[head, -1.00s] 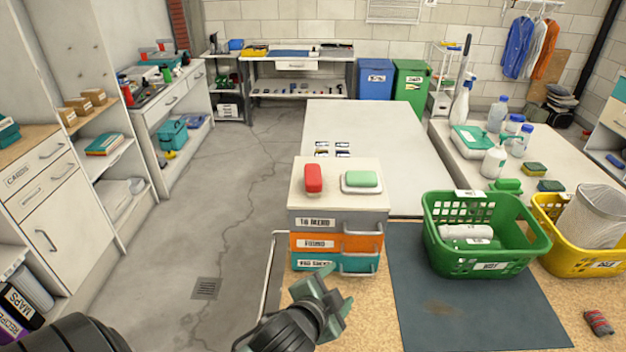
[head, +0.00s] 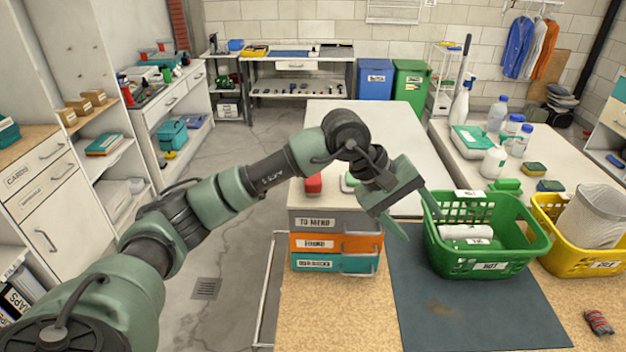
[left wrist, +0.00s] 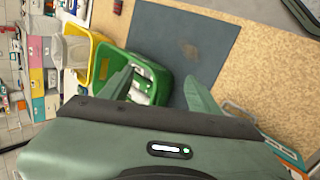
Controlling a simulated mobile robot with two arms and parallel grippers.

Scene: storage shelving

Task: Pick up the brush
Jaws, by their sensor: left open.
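No item in view is plainly a brush. A red, rounded block (head: 313,184) on top of the drawer box may be one, but its bristles do not show and my arm hides part of it. A striped dark red and grey item (head: 598,322) lies at the lower right; I cannot tell what it is. My left gripper (head: 414,214) is open and empty, just left of the green basket (head: 487,268) and right of the drawer box. In the left wrist view the green basket shows beyond and between its open fingers (left wrist: 160,88). My right gripper is not in view.
The drawer box (head: 337,222) has grey, orange and teal drawers. White items (head: 465,232) lie in the green basket. A yellow basket (head: 560,250) stands to its right. Bottles (head: 500,108) stand on the bench behind.

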